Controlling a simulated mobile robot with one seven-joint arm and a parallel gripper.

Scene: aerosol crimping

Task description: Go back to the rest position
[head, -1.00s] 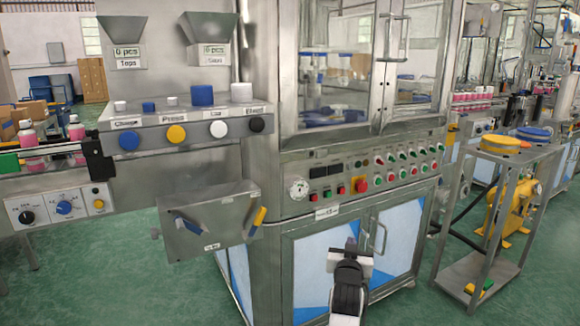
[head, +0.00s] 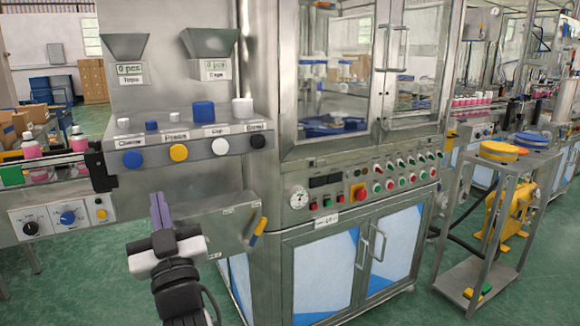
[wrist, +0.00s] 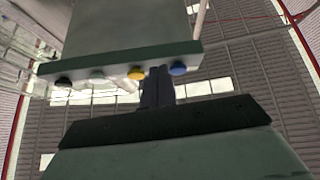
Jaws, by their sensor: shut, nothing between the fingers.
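My gripper (head: 160,208) stands upright in front of the left part of the machine, with its two fingers together and nothing between them. In the wrist view my gripper (wrist: 157,88) shows as a dark closed pair of fingers pointing up, below the row of coloured buttons. I cannot tell how far its tips are from the machine.
A shelf (head: 190,146) with blue, yellow, white and black buttons juts out above my gripper. Below is the lever box (head: 226,222) with a yellow handle (head: 258,232). The control cabinet (head: 325,275) is right of it; a metal cart (head: 465,293) stands farther right. Green floor is open lower left.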

